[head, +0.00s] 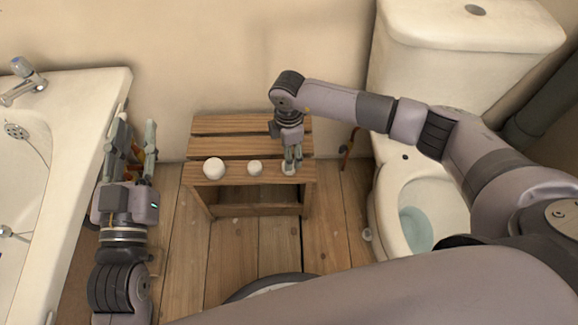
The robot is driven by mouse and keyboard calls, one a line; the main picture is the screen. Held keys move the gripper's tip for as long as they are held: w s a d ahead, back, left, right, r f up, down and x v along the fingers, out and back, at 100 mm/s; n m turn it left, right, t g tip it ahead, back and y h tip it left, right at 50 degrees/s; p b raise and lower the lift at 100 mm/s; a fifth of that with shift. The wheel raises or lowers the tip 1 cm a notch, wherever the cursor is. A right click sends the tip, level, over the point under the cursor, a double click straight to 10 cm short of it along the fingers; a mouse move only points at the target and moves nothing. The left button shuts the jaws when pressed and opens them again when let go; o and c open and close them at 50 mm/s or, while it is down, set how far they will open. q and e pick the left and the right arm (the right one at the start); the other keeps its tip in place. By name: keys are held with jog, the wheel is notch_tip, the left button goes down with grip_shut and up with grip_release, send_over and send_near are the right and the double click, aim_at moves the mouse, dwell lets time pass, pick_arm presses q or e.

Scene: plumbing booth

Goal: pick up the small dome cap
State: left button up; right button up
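A low wooden stool (240,144) carries three white rounded caps along its front slat. The largest cap (214,168) is at the left and a smaller cap (255,167) is in the middle. A third small cap (288,170) is at the right, partly hidden by my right gripper (293,165). That gripper points down with its fingertips at this cap; I cannot tell whether they grip it. My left gripper (136,132) is open and empty, beside the bathtub and left of the stool.
A bathtub (90,95) with taps stands at the left. A toilet (385,215) stands at the right, under my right arm. A plain wall is behind the stool. The wooden floor (235,245) in front of the stool is mostly clear.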

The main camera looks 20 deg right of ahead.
jog(key=shift+f, duration=0.4)
notch_tip(320, 180, down, 4)
jog(key=shift+a+f+b, duration=0.1)
jog(key=shift+a+b, duration=0.05)
jog(key=shift+b, duration=1.05)
jog(key=shift+f, duration=0.15)
pick_arm(q)
jog(key=s+r+t+h, duration=0.2)
jog(key=s+r+t, duration=0.3)
jog(key=r, duration=0.4)
jog(key=shift+s+r+t+h, duration=0.2)
jog(key=shift+t+h, duration=0.1)
jog(key=shift+t, duration=0.5)
pick_arm(e)
jog(key=shift+c, duration=0.2)
jog(key=c, duration=0.8)
